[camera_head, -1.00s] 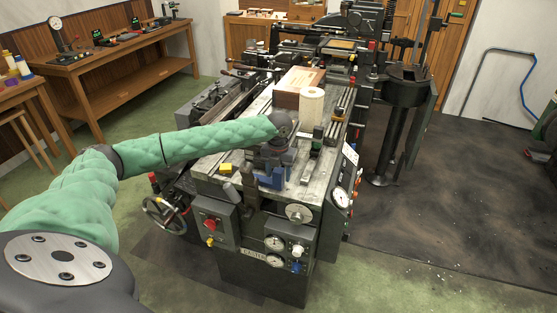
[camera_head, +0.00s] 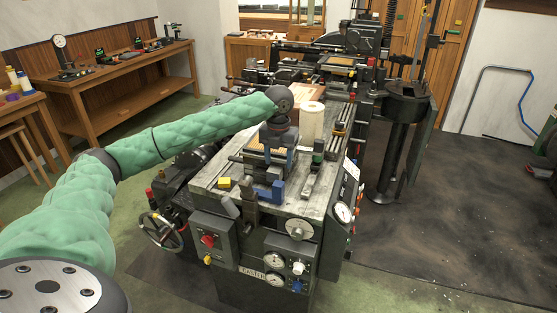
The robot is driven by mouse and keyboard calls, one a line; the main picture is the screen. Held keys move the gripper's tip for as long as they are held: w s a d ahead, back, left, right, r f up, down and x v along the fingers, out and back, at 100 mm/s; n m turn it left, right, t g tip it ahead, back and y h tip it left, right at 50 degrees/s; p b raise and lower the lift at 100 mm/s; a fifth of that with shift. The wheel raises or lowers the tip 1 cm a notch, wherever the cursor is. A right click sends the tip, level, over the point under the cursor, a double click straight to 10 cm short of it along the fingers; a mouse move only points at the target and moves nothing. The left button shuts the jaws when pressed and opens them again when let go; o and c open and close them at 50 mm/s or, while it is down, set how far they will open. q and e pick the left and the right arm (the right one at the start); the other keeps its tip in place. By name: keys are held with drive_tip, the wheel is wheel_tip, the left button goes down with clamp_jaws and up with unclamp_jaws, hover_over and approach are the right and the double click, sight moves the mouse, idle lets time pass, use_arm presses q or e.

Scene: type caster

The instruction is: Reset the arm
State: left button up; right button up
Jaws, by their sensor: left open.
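My left arm (camera_head: 190,138), in a green quilted sleeve, comes in from the left and reaches over the casting machine's table (camera_head: 215,178). Its dark wrist bends down at the end. My left gripper (camera_head: 268,150) hangs over the table, open, and looks empty. Its fingertips are small and dark against the machine parts, so contact is hard to tell. Blue and dark metal fixtures (camera_head: 268,190) stand just below and in front of it. My right gripper is not in view.
A white cylinder (camera_head: 311,122) stands right of the wrist, with a wooden box (camera_head: 306,93) behind it. A yellow block (camera_head: 224,183) lies on the table's left. A black stand (camera_head: 403,130) is at right. A wooden bench (camera_head: 120,85) is at back left.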

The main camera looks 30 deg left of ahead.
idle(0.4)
use_arm(q)
drive_tip(key=s+d+f+n+t+h, duration=0.1)
drive_tip(key=s+d+f+n, duration=0.55)
drive_tip(key=d+f, duration=0.5)
drive_tip(key=s+d+f+n+t+h, duration=0.1)
drive_tip(key=s+d+f+n, duration=0.6)
drive_tip(key=d+f, duration=0.5)
drive_tip(key=s+f+n+t+y, duration=0.1)
drive_tip(key=s+f+n, duration=0.1)
drive_tip(key=s+n, duration=0.85)
drive_tip(key=s+f+n+t+y, duration=0.15)
drive_tip(key=s+n, duration=0.55)
drive_tip(key=s, duration=0.7)
drive_tip(key=s+d+f+g, duration=0.1)
drive_tip(key=s+f, duration=0.1)
drive_tip(key=f, duration=1.6)
drive_tip(key=s+d+f+g+h, duration=0.1)
drive_tip(key=s+d+f+g, duration=0.1)
drive_tip(key=f, duration=1.7)
drive_tip(key=shift+s+f, duration=0.25)
drive_tip(key=shift+s, duration=0.1)
drive_tip(key=shift+d, duration=0.1)
